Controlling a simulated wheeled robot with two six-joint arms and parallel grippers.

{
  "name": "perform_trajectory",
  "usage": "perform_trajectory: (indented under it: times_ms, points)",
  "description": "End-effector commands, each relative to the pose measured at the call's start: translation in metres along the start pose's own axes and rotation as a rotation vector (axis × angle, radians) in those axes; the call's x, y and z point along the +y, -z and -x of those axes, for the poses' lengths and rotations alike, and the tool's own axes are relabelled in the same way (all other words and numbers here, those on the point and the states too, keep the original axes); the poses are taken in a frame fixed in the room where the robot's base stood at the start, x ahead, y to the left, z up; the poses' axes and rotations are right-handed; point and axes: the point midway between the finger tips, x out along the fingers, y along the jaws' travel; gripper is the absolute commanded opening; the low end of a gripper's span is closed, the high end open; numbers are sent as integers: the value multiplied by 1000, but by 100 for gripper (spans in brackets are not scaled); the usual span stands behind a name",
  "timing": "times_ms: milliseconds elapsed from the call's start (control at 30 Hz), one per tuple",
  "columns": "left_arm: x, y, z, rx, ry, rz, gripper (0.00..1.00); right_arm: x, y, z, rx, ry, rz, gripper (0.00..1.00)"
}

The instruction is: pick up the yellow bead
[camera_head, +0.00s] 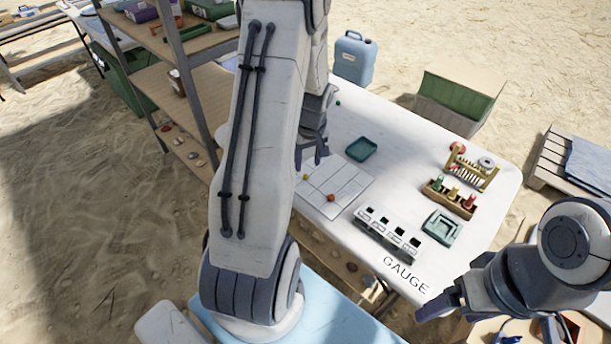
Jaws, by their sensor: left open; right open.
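A small yellow bead (306,176) lies near the left edge of a pale gridded sheet (347,184) on the white table (415,150). My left gripper (311,158) is open, pointing down just above and behind the bead in the picture. I see nothing between its fingers, though my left arm partly blocks this area. An orange-brown bead (331,198) lies on the same sheet. A green bead (338,103) lies farther back. My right gripper (446,304) is open at the lower right, near the table's front corner and away from the beads.
A green tray (361,149) sits behind the sheet. A wooden shelf (205,95) stands left of the table. The table's back middle is mostly clear.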

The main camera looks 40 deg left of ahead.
Motion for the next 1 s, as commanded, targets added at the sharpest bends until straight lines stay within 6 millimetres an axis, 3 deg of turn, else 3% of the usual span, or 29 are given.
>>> perform_trajectory:
  times_ms: [400, 700, 733, 867, 1000]
  points:
    - [-1, 4, -50, -1, 0, -1, 56, 0, 0, 3, 0, 0, 0, 82]
    - [-1, 5, -54, 1, -1, -1, 56, 0, 0, 3, 0, 0, 0, 82]
    - [-1, 5, -54, 1, -1, -1, 49, 0, 0, 3, 0, 0, 0, 82]
    - [-1, 5, -54, 1, -1, -1, 0, 0, 0, 3, 0, 0, 0, 82]
    - [-1, 5, -54, 1, -1, -1, 0, 0, 0, 3, 0, 0, 0, 82]
